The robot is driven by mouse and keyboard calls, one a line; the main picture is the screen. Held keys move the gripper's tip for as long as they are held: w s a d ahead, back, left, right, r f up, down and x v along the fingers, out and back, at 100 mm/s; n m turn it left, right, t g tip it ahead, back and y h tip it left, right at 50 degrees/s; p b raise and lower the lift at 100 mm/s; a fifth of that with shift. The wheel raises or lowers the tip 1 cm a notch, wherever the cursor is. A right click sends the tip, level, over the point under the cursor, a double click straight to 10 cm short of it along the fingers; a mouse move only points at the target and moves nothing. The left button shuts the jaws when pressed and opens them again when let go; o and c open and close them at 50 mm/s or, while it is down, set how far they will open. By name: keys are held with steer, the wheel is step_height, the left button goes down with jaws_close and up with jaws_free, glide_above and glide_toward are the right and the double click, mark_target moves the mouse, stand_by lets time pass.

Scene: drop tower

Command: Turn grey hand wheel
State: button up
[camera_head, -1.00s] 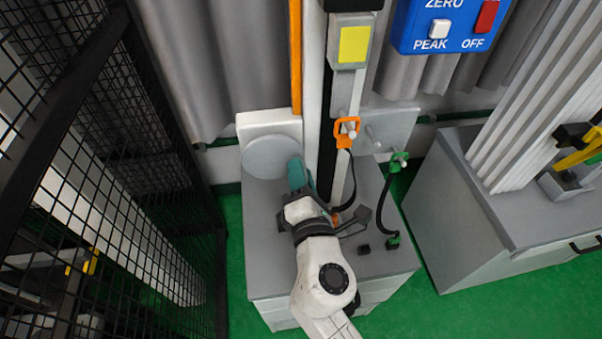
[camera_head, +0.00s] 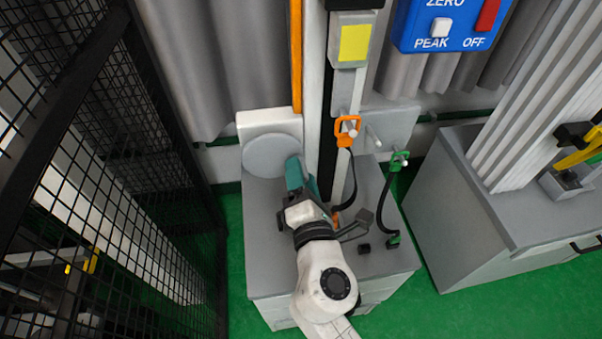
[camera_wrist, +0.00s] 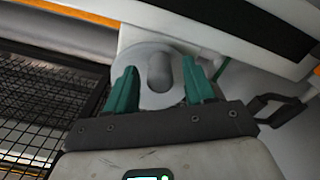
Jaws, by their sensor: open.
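The grey hand wheel (camera_head: 268,155) is a flat round disc on a light block at the back left of the grey cabinet. In the wrist view the wheel (camera_wrist: 150,58) sits beyond my gripper, with a rounded grey knob (camera_wrist: 160,72) standing out between the fingers. My gripper (camera_head: 299,172) has teal fingers and is to the right of the wheel in the head view. In the wrist view my gripper (camera_wrist: 160,85) is open, one finger on each side of the knob. I cannot tell whether either finger touches it.
A black mesh fence (camera_head: 120,150) stands close on the left. The drop tower column (camera_head: 330,120) rises just right of my gripper. Green floor (camera_head: 440,285) lies in front.

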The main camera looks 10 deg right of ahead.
steer(key=s+b, duration=0.2)
steer(key=s, duration=0.8)
steer(key=s+d+f+m+g+h, duration=0.1)
steer(key=d+f+m+g+h, duration=0.1)
steer(key=d+f+m, duration=0.3)
steer(key=s+d+f+m+g+h, duration=0.1)
steer(key=d+m+g+h, duration=0.2)
steer(key=d, duration=0.4)
steer(key=s+d+f+m+g+h, duration=0.1)
steer(key=d+f+m+g, duration=0.1)
steer(key=d+f+m, duration=0.3)
steer(key=s+d+f+m+g+y, duration=0.2)
steer(key=s+f+m+g, duration=0.3)
steer(key=s, duration=0.3)
steer(key=s+d+f+m+g+y, duration=0.1)
steer(key=s+f+m+g+y, duration=0.2)
steer(key=s+f+m+g, duration=0.2)
steer(key=s+m, duration=0.1)
steer(key=s, duration=0.2)
steer(key=shift+s+d+y, duration=0.25)
steer(key=shift+d+y, duration=0.1)
steer(key=shift+y, duration=0.05)
